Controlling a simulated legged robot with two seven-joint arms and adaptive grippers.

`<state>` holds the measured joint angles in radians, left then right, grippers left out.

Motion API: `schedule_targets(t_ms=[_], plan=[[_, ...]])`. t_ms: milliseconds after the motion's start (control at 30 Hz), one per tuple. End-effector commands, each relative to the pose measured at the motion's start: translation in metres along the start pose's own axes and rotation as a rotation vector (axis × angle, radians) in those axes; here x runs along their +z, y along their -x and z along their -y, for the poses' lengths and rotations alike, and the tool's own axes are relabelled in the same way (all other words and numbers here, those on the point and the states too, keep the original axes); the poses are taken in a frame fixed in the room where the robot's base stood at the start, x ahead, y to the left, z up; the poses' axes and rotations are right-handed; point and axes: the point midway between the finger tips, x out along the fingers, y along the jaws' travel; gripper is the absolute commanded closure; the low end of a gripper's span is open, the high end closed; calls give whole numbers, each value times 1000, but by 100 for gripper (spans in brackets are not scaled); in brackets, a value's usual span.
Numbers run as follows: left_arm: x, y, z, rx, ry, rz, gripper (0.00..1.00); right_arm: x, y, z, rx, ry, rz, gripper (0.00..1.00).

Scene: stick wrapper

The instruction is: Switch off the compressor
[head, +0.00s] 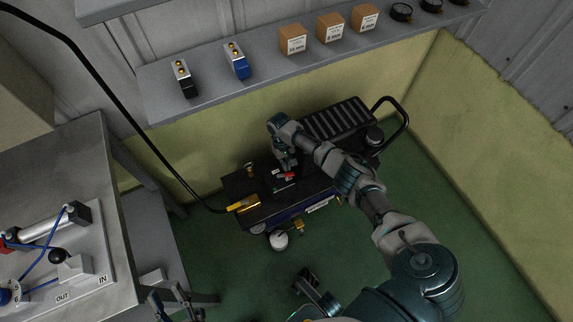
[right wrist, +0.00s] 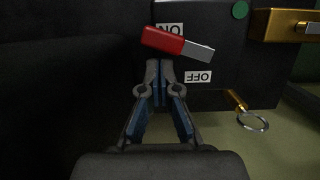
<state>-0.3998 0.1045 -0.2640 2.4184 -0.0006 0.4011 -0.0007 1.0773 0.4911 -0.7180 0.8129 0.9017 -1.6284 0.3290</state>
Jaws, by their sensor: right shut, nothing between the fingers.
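The compressor (head: 310,205) is a dark machine on the green floor below the shelf. Its switch lever, red with a grey end, shows in the right wrist view (right wrist: 165,40) and small in the head view (head: 286,176). The lever lies slightly tilted, its grey end lower right, between an upside-down ON label (right wrist: 171,29) and an OFF label (right wrist: 198,77). My right gripper (head: 286,163) is shut and empty; in the wrist view its fingertips (right wrist: 160,68) are just below the red part. Whether they touch it is unclear. My left gripper (head: 170,298) appears open and empty at the bottom.
A black hose runs to a brass fitting (head: 243,204) on the compressor. A grey workbench (head: 75,150) with pneumatic parts stands left. The shelf (head: 210,92) above holds boxes, valves and gauges. A ring on a brass pin (right wrist: 252,121) hangs right of OFF. Green floor at right is clear.

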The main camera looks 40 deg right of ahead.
Motion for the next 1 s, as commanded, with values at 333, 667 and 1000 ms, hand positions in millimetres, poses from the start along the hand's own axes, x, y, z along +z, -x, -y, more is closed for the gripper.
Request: schedule_targets(t_ms=[333,667,1000], plan=[[-3,0,0,1,0,-4,60,0,13,0,-2,0,-7,100],[-4,-1,-1,1,-1,-4,60,-2,78,-2,-4,0,-8,100],[-4,-1,0,1,0,-5,60,-2,120,-3,-3,0,-4,100]])
